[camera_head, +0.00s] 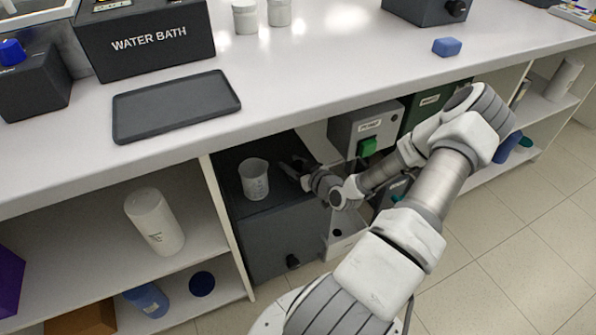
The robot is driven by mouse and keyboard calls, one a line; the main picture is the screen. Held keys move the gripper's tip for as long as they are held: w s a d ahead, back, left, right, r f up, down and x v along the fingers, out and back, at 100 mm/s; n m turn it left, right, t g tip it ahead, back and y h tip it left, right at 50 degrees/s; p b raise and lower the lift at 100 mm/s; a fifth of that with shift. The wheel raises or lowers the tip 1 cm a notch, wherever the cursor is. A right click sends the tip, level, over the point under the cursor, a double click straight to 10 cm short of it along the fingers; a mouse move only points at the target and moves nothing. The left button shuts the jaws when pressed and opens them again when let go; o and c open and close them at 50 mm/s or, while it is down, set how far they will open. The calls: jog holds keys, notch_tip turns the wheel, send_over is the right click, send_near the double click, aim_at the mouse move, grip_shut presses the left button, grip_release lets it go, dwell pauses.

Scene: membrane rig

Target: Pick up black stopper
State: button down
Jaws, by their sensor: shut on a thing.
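My gripper (296,168) reaches over the dark top of the grey box under the bench, just right of a white beaker (254,178). It is shut on a small dark thing, taken to be the black stopper. The stopper is hard to make out against the dark gripper fingers and the dark box top. The beaker stands upright and apart from the gripper.
The grey box (268,238) sits in an open bay below the bench top (330,75). A shelf divider and a grey control unit (368,128) with a green part flank the arm closely. A white cylinder (154,221) stands on the left shelf.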

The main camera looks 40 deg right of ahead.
jog(key=shift+r, duration=0.1)
notch_tip(320, 180, up, 10)
jog(key=p, duration=0.4)
jog(key=shift+a, duration=0.1)
